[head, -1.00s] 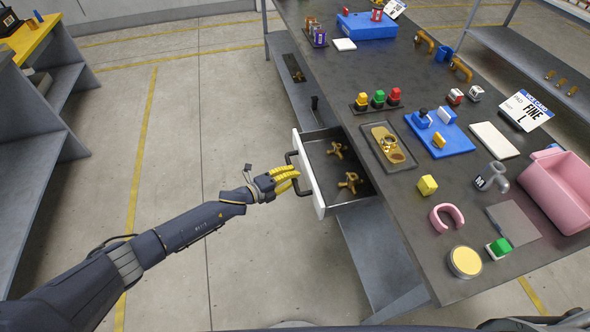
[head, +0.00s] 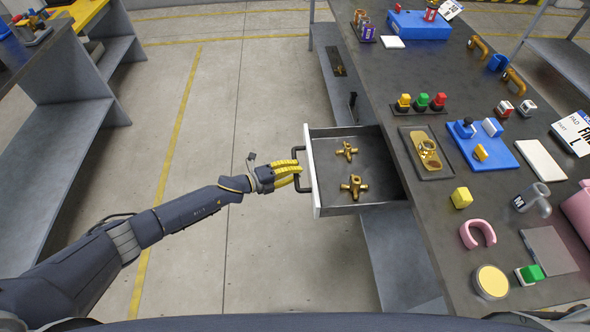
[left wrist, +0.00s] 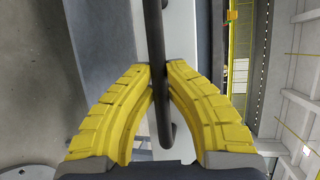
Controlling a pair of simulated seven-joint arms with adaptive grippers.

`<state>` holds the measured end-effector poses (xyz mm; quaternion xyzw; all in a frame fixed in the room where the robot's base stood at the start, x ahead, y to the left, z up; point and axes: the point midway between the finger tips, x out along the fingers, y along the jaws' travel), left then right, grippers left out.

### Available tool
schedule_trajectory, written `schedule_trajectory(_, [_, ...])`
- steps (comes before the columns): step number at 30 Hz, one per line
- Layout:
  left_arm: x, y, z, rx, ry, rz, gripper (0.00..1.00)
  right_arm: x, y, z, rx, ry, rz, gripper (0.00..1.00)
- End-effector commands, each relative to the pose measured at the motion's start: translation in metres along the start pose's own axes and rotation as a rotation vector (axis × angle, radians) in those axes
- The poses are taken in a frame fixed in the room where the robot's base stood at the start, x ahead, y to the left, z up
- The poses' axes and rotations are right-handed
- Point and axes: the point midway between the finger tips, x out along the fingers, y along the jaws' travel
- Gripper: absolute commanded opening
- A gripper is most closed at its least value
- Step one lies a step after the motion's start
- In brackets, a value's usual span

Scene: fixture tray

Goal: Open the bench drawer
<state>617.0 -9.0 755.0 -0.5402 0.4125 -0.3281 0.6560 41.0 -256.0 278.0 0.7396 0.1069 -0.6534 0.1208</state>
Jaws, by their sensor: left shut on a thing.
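The bench drawer (head: 335,194) stands pulled out from the left side of the dark bench (head: 440,222). It has a white front, grey walls and a dark bar handle (head: 299,158). Two brass fittings lie inside, a farther one (head: 346,151) and a nearer one (head: 353,186). My left gripper (head: 297,173) has yellow fingers and is shut on the handle. In the left wrist view the two yellow fingers (left wrist: 158,85) close around the dark handle bar (left wrist: 155,45). My right gripper is not in view.
On the bench are a brass part on a dark tray (head: 427,166), a blue fixture (head: 499,160), a yellow block (head: 461,198) and a pink horseshoe shape (head: 478,234). Open concrete floor (head: 222,105) lies left of the drawer. A grey shelf unit (head: 60,140) stands at far left.

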Motion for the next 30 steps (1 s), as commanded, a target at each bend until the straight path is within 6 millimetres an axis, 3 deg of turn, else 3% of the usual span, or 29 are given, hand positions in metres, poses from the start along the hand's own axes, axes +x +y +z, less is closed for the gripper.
schedule_trajectory(2, [-0.001,0.001,0.004,0.003,-0.008,0.005,0.00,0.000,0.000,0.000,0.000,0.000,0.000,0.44])
schedule_trajectory(3, [-0.001,0.001,0.004,0.003,-0.008,0.005,0.15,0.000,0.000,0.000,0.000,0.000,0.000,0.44])
schedule_trajectory(9, [-0.001,0.001,0.003,0.002,-0.005,0.003,0.38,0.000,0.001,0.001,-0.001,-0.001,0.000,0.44])
schedule_trajectory(20, [-0.006,0.000,0.001,0.001,-0.002,0.001,0.38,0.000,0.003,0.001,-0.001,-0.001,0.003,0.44])
schedule_trajectory(30, [-0.059,0.001,0.001,0.001,-0.004,0.003,0.38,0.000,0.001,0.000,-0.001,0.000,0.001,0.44])
